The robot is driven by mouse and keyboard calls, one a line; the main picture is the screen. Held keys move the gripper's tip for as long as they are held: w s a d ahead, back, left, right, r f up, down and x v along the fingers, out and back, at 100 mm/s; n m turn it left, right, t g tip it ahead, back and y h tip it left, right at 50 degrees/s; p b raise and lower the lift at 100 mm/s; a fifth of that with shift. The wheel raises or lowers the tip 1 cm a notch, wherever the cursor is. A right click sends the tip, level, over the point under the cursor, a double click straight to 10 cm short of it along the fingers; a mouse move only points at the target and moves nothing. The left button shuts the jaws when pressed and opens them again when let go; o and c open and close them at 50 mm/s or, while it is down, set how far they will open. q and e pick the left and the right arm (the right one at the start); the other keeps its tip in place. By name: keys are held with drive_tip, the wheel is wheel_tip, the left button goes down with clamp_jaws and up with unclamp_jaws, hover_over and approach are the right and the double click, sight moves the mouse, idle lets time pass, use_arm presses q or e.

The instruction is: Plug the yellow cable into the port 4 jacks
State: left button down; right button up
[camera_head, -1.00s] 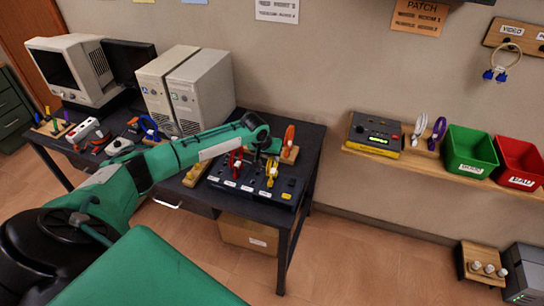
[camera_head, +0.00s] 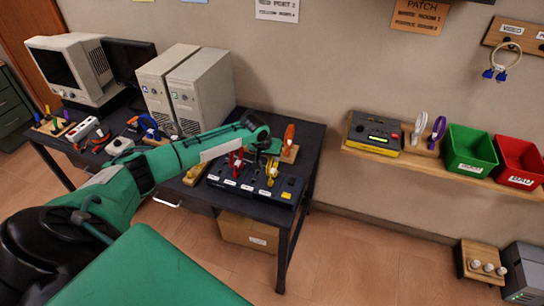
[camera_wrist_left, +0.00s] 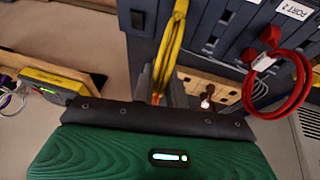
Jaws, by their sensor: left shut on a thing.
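The yellow cable (camera_head: 270,171) is at the right part of the dark port panel (camera_head: 222,183) on the black table. It also shows in the left wrist view (camera_wrist_left: 173,45), running up from between my fingers to the panel (camera_wrist_left: 212,35). My left gripper (camera_head: 268,152) is shut on the yellow cable, just behind the panel in the head view; its fingers (camera_wrist_left: 161,88) flank the cable in the wrist view. Whether the cable's plugs sit in jacks is too small to tell. A "PORT 2" label (camera_wrist_left: 295,9) is readable. My right gripper is not in view.
A red cable (camera_wrist_left: 292,88) loops from the panel beside the yellow one. A wooden stand (camera_wrist_left: 222,88) is close to my fingers. Two computer towers (camera_head: 200,92) stand behind my arm. A wall shelf (camera_head: 415,163) holds a yellow-black tester (camera_head: 374,134) and green (camera_head: 470,148) and red bins (camera_head: 518,158).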

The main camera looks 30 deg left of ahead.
use_arm(q)
drive_tip(key=shift+f+p, duration=0.25)
drive_tip(key=shift+p, duration=0.05)
idle(1.0)
drive_tip(key=c, duration=0.7)
unclamp_jaws()
